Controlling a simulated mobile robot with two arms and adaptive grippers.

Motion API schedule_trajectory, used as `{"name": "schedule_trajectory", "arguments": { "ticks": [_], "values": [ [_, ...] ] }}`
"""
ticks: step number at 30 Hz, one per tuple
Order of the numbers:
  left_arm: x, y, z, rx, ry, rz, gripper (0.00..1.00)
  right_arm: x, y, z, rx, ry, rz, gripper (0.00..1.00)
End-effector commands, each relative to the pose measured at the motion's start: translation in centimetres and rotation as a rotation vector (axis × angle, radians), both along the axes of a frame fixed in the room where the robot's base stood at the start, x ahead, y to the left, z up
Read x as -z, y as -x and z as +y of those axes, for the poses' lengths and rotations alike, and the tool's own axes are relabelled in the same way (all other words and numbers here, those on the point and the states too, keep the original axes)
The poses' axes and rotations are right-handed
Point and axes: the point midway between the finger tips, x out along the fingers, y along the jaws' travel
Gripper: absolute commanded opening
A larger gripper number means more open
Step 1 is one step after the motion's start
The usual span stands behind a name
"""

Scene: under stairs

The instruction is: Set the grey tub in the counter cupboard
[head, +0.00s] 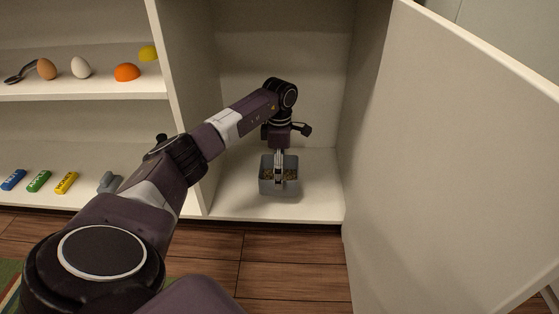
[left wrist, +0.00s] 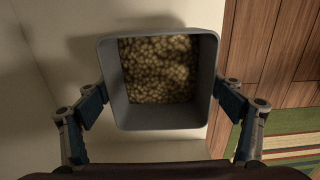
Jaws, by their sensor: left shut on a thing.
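The grey tub (head: 267,187) is a small square open-topped container inside the open counter cupboard (head: 235,205), near the front of its white floor. In the left wrist view the tub (left wrist: 155,118) holds many small tan pieces. My left gripper (head: 279,172) reaches down into the cupboard from above and is shut on the tub. In the left wrist view its fingers press on two opposite outer walls. The tub looks upright and at or just above the cupboard floor; I cannot tell whether it touches. My right gripper is not in view.
The cupboard door (head: 450,150) stands wide open at the right. A divider (head: 180,95) separates the cupboard from left shelves holding eggs, an orange item (head: 127,72), a spoon and coloured bars. The cupboard floor around the tub is clear.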

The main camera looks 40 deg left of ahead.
Motion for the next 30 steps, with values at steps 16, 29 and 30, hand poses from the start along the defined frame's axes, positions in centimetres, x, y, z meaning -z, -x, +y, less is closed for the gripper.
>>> {"name": "schedule_trajectory", "arguments": {
  "ticks": [16,29,30],
  "values": [
    [4.2,0.0,0.0,0.001,0.001,-0.001,0.42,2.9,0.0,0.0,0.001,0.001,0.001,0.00],
    [4.5,0.0,0.0,0.001,0.001,0.001,1.00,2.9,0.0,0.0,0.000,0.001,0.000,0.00],
    [4.5,0.0,0.0,0.001,0.001,0.001,1.00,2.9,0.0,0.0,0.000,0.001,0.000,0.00]
  ]
}}
